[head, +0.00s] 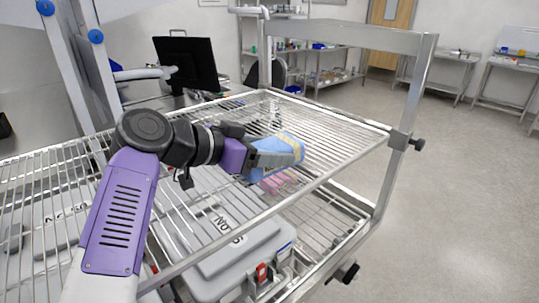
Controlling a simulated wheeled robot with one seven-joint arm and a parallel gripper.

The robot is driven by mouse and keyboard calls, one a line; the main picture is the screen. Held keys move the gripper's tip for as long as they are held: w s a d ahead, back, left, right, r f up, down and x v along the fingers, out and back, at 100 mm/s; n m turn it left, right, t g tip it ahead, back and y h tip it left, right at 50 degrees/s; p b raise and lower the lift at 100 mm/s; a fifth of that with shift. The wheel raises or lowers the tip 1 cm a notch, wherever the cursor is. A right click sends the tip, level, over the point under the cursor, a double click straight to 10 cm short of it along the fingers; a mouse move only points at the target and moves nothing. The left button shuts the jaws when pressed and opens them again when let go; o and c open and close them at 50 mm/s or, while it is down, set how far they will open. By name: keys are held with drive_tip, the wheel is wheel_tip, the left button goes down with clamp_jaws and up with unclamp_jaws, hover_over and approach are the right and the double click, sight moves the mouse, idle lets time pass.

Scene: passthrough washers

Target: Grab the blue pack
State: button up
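The blue pack (287,143) is a soft-looking light blue bundle with a tan band. It is at the upper wire rack, right at the end of my gripper (276,158). A grey finger of my gripper lies across the near side of the pack. The far finger is hidden, so I cannot tell whether the gripper is closed on the pack. I also cannot tell whether the pack rests on the rack wires or is slightly above them.
The upper wire rack (340,135) is bare to the right of the pack. Its metal frame post (408,110) stands at the right. Below are grey lidded boxes (238,255) and a pink item (275,183). A black monitor (186,64) stands behind.

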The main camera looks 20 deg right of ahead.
drive_tip(key=c, duration=1)
drive_tip(key=shift+r, duration=0.1)
